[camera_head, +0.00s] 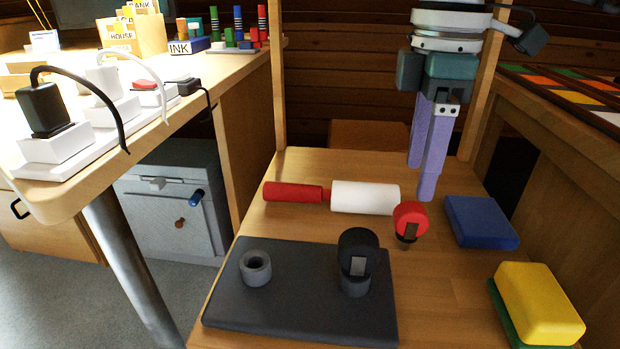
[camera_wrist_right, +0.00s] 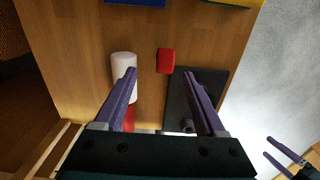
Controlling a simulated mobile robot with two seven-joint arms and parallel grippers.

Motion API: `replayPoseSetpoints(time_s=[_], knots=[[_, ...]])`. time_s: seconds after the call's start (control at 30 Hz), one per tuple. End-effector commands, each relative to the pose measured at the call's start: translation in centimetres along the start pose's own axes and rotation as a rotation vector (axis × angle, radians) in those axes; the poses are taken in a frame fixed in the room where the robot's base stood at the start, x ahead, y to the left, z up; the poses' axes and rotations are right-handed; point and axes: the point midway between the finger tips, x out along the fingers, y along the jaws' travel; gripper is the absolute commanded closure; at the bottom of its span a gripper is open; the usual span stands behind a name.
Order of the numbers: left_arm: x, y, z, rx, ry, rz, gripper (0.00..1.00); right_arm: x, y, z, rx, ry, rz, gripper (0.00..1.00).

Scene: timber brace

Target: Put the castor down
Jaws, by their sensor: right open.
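A red castor (camera_head: 410,217) with a grey-brown fork and stem stands on the wooden table, just right of the white roller. It also shows in the right wrist view (camera_wrist_right: 166,60). A black castor (camera_head: 357,252) stands upright on the dark plate (camera_head: 300,315), its lower end at a dark round collar. A grey ring (camera_head: 255,267) sits on the plate's left part. My right gripper (camera_head: 419,182) is open and empty, pointing down above the table behind the red castor. My left gripper (camera_wrist_right: 266,146) shows only at the right wrist view's edge, fingers apart and empty.
A roller with a white barrel (camera_head: 365,198) and red handle (camera_head: 292,192) lies behind the plate. A blue block (camera_head: 481,221) and a yellow sponge-like block (camera_head: 539,303) on green lie at the right. Bare table lies between plate and blocks. Wooden posts rise at the back.

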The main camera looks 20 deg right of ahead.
Motion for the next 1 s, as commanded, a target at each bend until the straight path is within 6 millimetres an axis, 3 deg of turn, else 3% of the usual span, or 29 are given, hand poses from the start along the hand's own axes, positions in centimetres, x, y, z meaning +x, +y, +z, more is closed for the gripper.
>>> replayPoseSetpoints(time_s=[0.03, 0.27, 0.5, 0.77, 1.0], knots=[[0.7, 0.0, 0.2, 0.001, 0.000, -0.001, 0.00, 1.3, -0.1, 0.0, -0.001, -0.003, -0.004, 0.27], [1.6, -0.1, 0.5, 0.006, 0.000, -0.005, 0.00, 3.5, -0.3, -0.1, -0.004, 0.002, -0.003, 0.27], [3.5, -0.1, 1.2, 0.009, -0.001, -0.007, 0.00, 7.3, -0.9, 0.0, -0.004, 0.002, -0.005, 0.27], [3.5, -0.1, 1.2, 0.009, -0.001, -0.007, 0.00, 7.8, -0.8, -0.1, -0.006, 0.004, -0.002, 0.27], [3.5, -0.1, 1.2, 0.007, -0.001, -0.006, 0.00, 7.8, -0.8, -0.1, -0.006, 0.004, -0.003, 0.51]])
